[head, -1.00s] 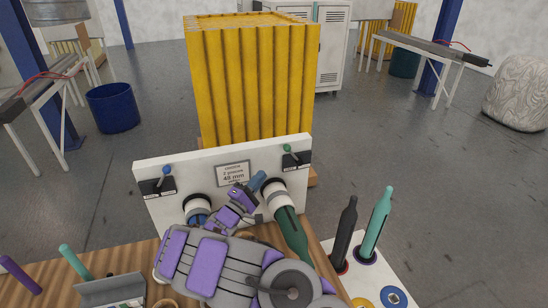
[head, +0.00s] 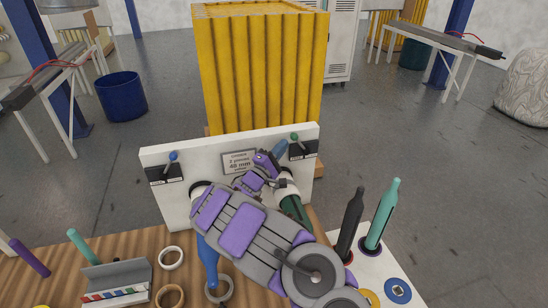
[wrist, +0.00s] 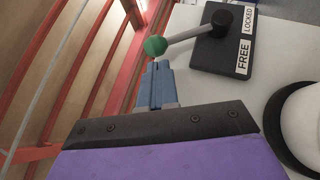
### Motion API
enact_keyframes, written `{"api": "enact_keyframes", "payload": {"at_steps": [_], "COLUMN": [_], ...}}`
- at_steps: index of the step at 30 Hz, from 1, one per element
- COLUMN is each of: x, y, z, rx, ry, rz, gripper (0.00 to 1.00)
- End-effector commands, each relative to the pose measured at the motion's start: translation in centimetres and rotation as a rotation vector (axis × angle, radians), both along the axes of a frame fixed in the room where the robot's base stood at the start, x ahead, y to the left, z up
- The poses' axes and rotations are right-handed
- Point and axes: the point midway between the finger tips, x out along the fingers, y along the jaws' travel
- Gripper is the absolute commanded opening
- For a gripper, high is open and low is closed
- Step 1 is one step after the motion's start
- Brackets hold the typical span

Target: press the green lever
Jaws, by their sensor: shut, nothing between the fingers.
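The green lever (head: 294,137) is at the upper right of the white panel (head: 165,205). In the wrist view the lever (wrist: 155,46) has a green ball on a grey rod, fixed to a black plate labelled FREE and LOCKED. My gripper (head: 280,148) is just left of and below the lever in the head view. In the wrist view my gripper's blue fingers (wrist: 157,72) are shut and empty, with their tips just below the green ball. I cannot tell whether they touch it.
A blue lever (head: 173,156) is at the panel's upper left. Black (head: 350,225) and teal (head: 383,215) bottles stand to the right. A yellow container (head: 262,70) is behind.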

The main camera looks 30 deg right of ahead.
Motion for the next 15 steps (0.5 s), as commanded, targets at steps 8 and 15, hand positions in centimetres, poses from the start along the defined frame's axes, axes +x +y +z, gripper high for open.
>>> {"api": "enact_keyframes", "payload": {"at_steps": [8,15], "x": [0.34,0.34], "y": [-0.86,-0.85], "z": [0.35,0.36], "rx": [-0.001,0.0], "ry": [0.001,0.0], "rz": [0.001,0.001], "gripper": [0.0,0.0]}}
